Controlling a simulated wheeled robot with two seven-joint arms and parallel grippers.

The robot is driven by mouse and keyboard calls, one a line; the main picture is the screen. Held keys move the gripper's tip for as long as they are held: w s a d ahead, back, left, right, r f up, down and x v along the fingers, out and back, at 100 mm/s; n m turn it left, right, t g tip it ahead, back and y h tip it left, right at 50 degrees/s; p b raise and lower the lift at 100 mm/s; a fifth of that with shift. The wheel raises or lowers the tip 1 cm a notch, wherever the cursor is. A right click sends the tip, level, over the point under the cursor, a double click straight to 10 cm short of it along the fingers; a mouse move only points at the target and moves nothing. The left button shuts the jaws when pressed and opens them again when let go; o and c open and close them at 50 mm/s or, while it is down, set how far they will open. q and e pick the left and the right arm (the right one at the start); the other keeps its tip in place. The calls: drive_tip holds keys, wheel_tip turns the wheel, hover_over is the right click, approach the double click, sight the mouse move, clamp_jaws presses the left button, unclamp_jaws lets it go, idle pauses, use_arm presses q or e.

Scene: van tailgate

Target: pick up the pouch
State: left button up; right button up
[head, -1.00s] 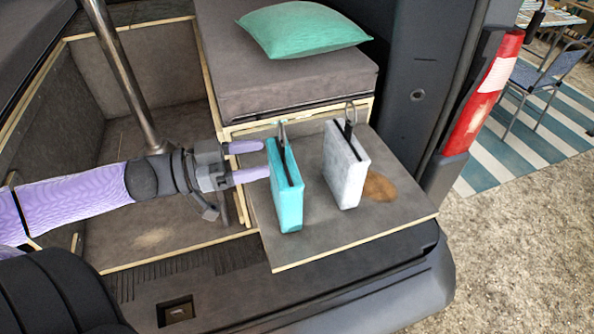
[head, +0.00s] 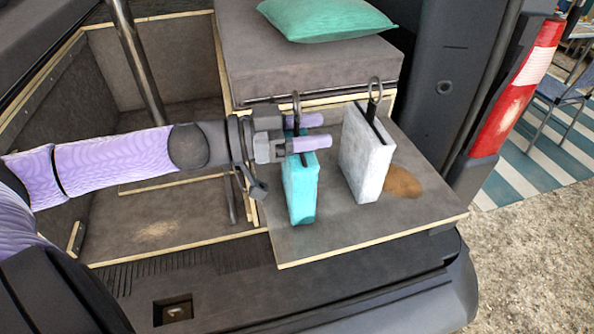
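Two box-shaped pouches stand upright on the pull-out board, each with a dark strap and ring loop on top: a teal pouch (head: 300,189) and a light grey-white pouch (head: 366,157) to its right. My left gripper (head: 318,132) comes in from the left, at the top of the teal pouch. Its two lilac fingers are apart and point right, one on the far side and one on the near side of the teal pouch's strap. The near finger hides part of the pouch's top. I cannot tell whether either finger touches it. My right gripper is not in view.
The wooden board (head: 400,222) has bare room in front and at right, with a brown stain (head: 403,182). Behind it is a grey cushioned seat (head: 310,75) with a green pillow (head: 328,17). A metal post (head: 137,60) stands at left behind my arm.

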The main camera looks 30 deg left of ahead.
use_arm(q)
clamp_jaws()
idle(1.1)
